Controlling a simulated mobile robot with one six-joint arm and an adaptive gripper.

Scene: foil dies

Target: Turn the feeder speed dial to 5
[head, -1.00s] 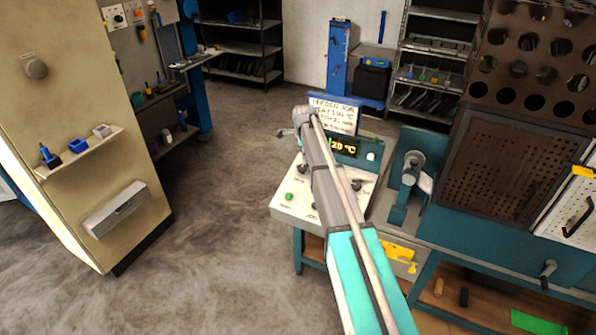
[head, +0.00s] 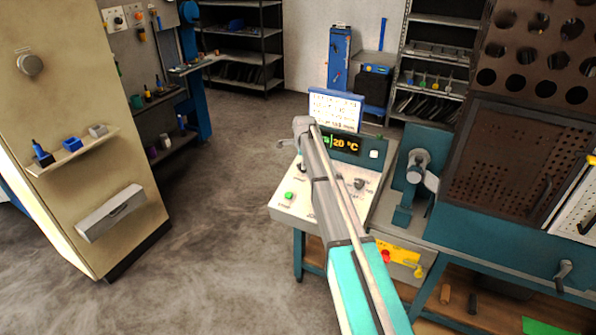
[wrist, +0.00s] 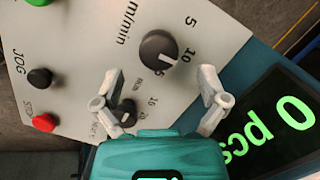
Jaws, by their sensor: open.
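In the wrist view a large black dial (wrist: 160,50) sits on the white panel (wrist: 75,65), beside the print "m/min" and the numbers 5 and 10. In the head view my arm hides the gripper and part of the white control panel (head: 288,212).
The wrist view shows a black JOG knob (wrist: 40,78), a red button (wrist: 44,122) and a lit green display (wrist: 268,125). A crank machine (head: 412,175) stands right.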

